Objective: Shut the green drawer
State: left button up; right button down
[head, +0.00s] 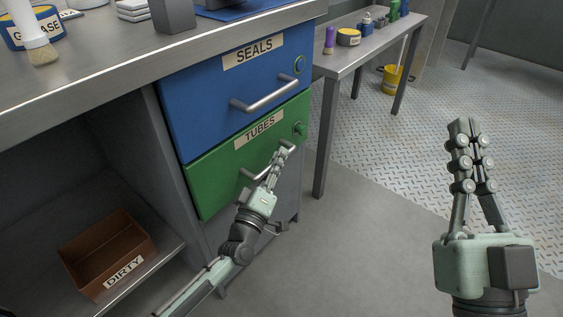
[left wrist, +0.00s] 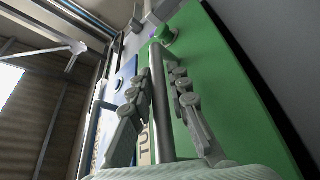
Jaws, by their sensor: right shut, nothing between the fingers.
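The green drawer (head: 228,174), labelled TUBES, is below the blue SEALS drawer. Its front looks about level with the blue front; any small gap is hard to tell. My left gripper (head: 277,160) is at the green drawer's bar handle (head: 245,174), covering part of it. In the left wrist view the handle (left wrist: 159,100) runs between the two fingers of my left gripper (left wrist: 158,82), which lie close on either side of it. The green front (left wrist: 222,85) is just to the right. My right gripper (head: 463,124) is shut and empty, over the floor at right.
The blue drawer (head: 215,105) has its own bar handle (head: 265,95). The steel worktop (head: 110,60) is above. A brown DIRTY bin (head: 108,255) sits on the low shelf at left. A side table (head: 375,50) stands behind; open floor (head: 365,220) lies to the right.

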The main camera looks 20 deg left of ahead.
pick_arm(q)
jog(key=shift+o, duration=1.2)
jog(key=shift+s, duration=0.1)
jog(key=v, duration=1.2)
